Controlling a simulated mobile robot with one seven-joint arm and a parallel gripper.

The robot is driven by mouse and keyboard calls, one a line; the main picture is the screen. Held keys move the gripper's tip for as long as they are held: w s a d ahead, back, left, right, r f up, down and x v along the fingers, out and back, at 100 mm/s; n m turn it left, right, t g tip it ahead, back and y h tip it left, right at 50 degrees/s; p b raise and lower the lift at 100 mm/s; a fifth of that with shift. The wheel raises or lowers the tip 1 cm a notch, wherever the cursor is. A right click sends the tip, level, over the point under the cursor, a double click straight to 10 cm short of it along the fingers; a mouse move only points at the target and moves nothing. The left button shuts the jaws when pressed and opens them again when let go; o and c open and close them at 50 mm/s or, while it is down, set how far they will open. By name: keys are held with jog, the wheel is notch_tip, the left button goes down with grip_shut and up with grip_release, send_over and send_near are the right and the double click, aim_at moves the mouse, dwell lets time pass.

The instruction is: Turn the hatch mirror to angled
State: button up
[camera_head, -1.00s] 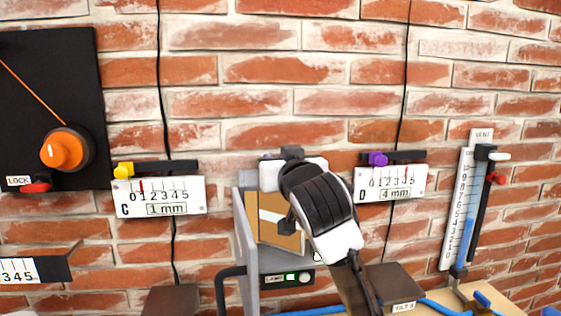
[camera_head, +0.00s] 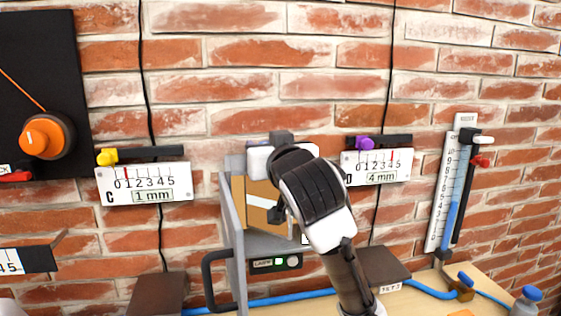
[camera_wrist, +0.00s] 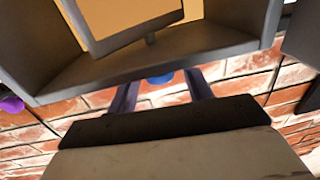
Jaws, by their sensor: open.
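The hatch is a grey box (camera_head: 232,225) on the brick wall, its tan inside partly hidden by my arm in the head view. In the wrist view the hatch (camera_wrist: 205,45) fills the top. The fingertips appear close to the hatch's edge, apart from the mirror.
A black handle (camera_head: 216,280) sticks out at the hatch's left. A lamp panel (camera_head: 276,262) with a green light is below. Gauge C (camera_head: 145,184) is left, gauge D (camera_head: 376,167) right, and a vent scale (camera_head: 446,190) further right. A blue hose (camera_head: 430,291) runs below.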

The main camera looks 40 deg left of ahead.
jog(key=b+v, duration=0.2)
jog(key=v, duration=1)
